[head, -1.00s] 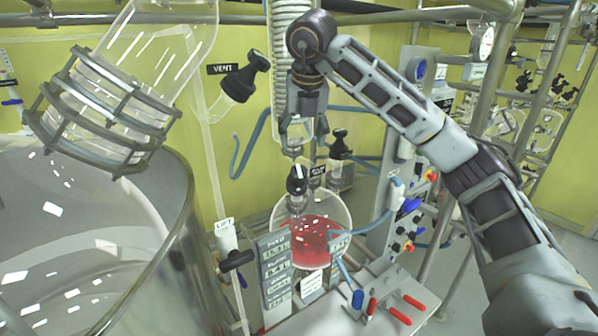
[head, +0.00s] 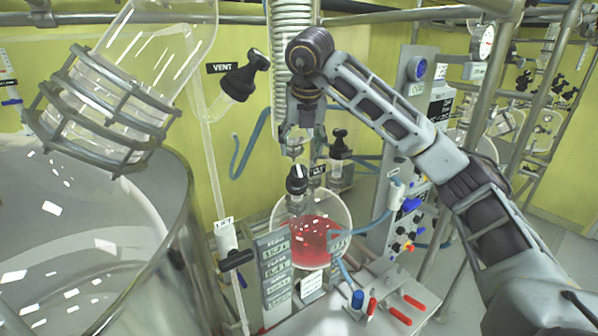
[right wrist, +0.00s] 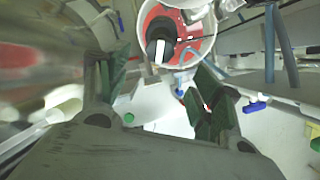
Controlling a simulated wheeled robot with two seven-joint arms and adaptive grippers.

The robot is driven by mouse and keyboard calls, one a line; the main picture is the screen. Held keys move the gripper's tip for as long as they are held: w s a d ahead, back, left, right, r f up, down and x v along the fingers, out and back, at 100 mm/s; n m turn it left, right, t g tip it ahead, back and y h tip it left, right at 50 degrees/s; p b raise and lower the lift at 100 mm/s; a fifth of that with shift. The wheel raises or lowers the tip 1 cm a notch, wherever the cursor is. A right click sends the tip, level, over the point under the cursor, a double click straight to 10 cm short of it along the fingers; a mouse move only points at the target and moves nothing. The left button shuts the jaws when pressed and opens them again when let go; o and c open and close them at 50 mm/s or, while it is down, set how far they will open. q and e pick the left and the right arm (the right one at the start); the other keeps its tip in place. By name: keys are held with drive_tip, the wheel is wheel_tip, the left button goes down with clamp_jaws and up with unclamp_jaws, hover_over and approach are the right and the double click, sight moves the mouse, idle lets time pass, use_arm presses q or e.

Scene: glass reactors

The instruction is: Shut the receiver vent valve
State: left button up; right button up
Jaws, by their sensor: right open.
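The round glass receiver flask (head: 347,218) holds red liquid. A black valve knob (head: 297,180) stands upright on its top, with a small, partly hidden label (head: 318,170) beside it. I cannot read this label fully. My right gripper (head: 303,146) is open and empty, pointing down just above this knob and apart from it. In the right wrist view the black knob (right wrist: 160,46) shows over the red liquid, beyond the open fingers (right wrist: 160,95). My left gripper is out of view.
Another black knob (head: 339,146) stands close right of my right gripper. A "VENT" label (head: 222,68) and black knob (head: 245,77) are upper left. The large glass vessel (head: 180,230) fills the left. A control panel (head: 395,215) stands right; blue tubing (head: 373,226) runs to the flask.

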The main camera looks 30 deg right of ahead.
sight(299, 170)
drive_tip(key=shift+p+x, duration=0.75)
drive_tip(key=shift+x, duration=4.6)
drive_tip(key=c, duration=1)
drive_tip(key=shift+c, duration=0.2)
drive_tip(key=shift+f, duration=0.1)
